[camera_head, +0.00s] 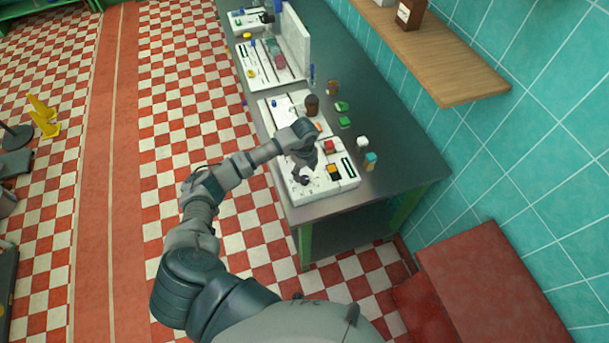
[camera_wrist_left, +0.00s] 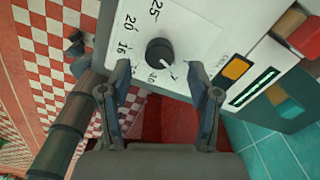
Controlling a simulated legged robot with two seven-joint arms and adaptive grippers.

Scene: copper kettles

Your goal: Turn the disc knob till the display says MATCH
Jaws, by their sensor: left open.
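The disc knob (camera_wrist_left: 160,52) is black and round, on a white panel (camera_wrist_left: 192,28) with a printed dial of numbers around it. A narrow dark display (camera_wrist_left: 254,87) with a green edge sits right of it; I can read no word on it. It also shows in the head view (camera_head: 349,167). My left gripper (camera_wrist_left: 160,72) is open, its fingers on either side of and just short of the knob, with a gap visible. In the head view the left gripper (camera_head: 303,176) hangs over the panel and hides part of the dial. My right gripper is not in view.
An orange button (camera_wrist_left: 236,67) lies between knob and display. A wooden shelf (camera_head: 450,65) overhangs at right.

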